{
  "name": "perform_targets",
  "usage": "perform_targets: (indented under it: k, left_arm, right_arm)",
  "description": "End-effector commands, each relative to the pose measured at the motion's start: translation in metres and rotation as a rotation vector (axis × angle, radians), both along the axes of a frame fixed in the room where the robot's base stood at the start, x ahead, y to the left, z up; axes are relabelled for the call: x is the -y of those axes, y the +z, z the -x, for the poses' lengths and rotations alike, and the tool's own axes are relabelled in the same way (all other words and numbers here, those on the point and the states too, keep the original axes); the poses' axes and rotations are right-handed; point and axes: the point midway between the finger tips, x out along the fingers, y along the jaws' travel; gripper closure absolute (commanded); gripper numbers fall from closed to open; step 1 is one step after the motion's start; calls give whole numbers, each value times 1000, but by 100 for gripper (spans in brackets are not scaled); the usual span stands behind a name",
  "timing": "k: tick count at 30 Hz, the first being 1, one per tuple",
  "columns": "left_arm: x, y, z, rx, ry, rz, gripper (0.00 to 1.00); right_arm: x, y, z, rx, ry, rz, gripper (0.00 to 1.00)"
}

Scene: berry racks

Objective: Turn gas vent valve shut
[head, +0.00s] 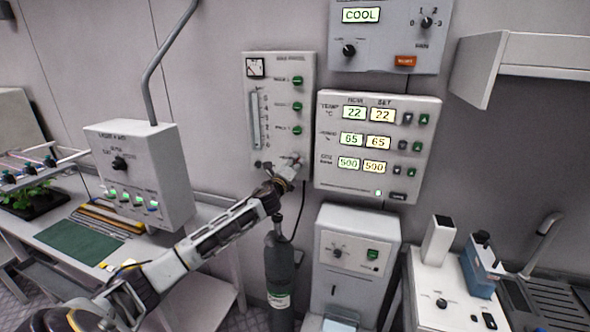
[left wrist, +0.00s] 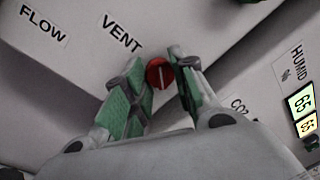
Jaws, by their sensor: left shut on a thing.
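The gas panel (head: 302,70) is a pale box on the wall with a dial gauge, a flow tube and several green controls. My left gripper (head: 291,167) reaches its lower right corner and hides the vent valve in the head view. In the left wrist view, the vent valve (left wrist: 159,73) is a small round red knob with a white line, just below the VENT label (left wrist: 122,32). The line stands nearly upright in that picture. The green-padded fingers of my left gripper (left wrist: 158,64) are shut on the knob, one on each side. My right gripper is not in view.
A climate panel (head: 324,150) with lit readouts hangs close right of the gripper. A dark gas cylinder (head: 280,262) stands below it. A white box (head: 338,222) stands right of the cylinder. A liquid feed box (head: 150,150) stands on the left bench.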

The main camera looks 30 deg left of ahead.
Motion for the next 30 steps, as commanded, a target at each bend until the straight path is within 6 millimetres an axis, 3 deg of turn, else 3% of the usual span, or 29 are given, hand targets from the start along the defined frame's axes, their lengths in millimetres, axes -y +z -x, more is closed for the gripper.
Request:
perform_targets:
  k: [15, 30]
  left_arm:
    - [2, -3, 0, 108, 0, 461, 97]
    - [2, -2, -1, 152, 1, 647, 97]
  right_arm:
    - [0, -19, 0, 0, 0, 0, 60]
    - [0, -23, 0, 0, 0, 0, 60]
